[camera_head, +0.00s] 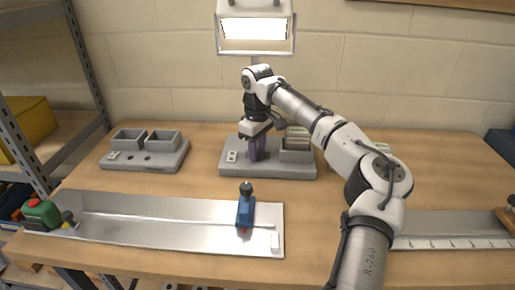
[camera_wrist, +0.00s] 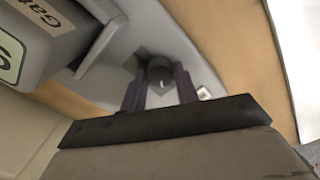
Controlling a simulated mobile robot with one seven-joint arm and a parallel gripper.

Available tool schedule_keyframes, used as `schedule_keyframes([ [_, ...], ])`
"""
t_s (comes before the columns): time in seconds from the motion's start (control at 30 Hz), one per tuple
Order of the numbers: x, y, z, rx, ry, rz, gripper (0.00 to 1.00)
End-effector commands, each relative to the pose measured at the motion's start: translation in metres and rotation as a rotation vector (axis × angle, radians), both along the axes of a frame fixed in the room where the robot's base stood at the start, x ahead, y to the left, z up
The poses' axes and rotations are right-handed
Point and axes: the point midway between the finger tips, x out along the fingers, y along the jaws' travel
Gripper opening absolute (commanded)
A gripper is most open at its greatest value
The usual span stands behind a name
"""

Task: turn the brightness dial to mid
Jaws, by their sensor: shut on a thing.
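The brightness dial (camera_wrist: 160,70) is a dark round knob with a small pale mark, on the grey base (camera_head: 280,172) below the lamp. My gripper (camera_head: 257,156) reaches down to this base, and its purple fingers hide the dial in the head view. In the wrist view my gripper (camera_wrist: 159,84) has one finger on each side of the knob and is shut on it. The lamp head (camera_head: 254,28) above is lit with a bright white panel. The dial's scale markings cannot be made out.
A bin (camera_head: 296,151) with cards stands on the base just right of my gripper. A white switch plate (camera_head: 231,156) is to its left. Another grey base (camera_head: 150,162) with two bins stands further left. A metal tray (camera_head: 150,208) with a blue tool (camera_head: 245,208) lies in front.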

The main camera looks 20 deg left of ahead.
Motion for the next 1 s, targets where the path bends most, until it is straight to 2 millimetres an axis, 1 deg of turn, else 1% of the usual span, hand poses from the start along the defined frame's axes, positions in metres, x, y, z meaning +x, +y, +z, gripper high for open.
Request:
schedule_keyframes([
  [0.17,-0.0007,0.0007,0.0015,0.002,0.004,-0.043,0.07],
  [0.37,-0.0009,0.001,0.0029,0.002,0.006,-0.161,0.07],
  [1.0,-0.001,0.0004,0.0038,-0.001,0.007,-0.744,0.07],
])
